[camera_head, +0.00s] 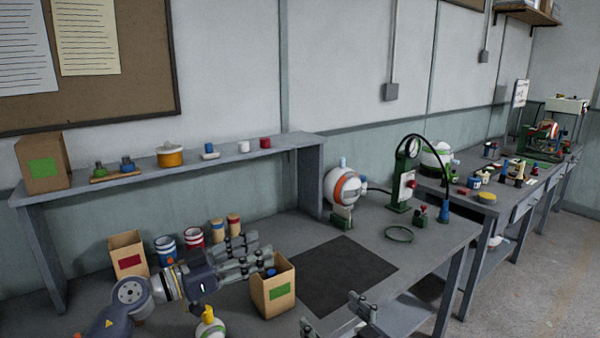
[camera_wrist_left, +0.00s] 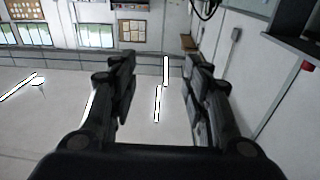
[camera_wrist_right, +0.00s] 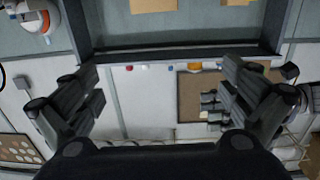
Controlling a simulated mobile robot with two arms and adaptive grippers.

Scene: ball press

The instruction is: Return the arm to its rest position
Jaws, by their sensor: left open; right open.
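My left arm comes in from the left in the head view, and its gripper (camera_head: 245,258) is open and empty above the workbench. Its fingers appear just behind the top left of a cardboard box with a green label (camera_head: 273,292); I cannot tell whether they touch. The left wrist view shows the left fingers (camera_wrist_left: 160,85) spread with only walls and room between them. My right gripper (camera_head: 335,315) shows at the bottom edge, its fingers apart and empty. The right wrist view shows these fingers (camera_wrist_right: 163,98) spread, with nothing between them. Most of the right arm is out of view.
A dark mat (camera_head: 340,275) lies bare on the bench. A red-labelled box (camera_head: 128,262), blue can (camera_head: 166,248) and red can (camera_head: 194,240) stand behind the left arm. A yellow-topped bottle (camera_head: 209,322) is near the front. A green press (camera_head: 405,178) stands at right; a shelf (camera_head: 185,165) runs behind.

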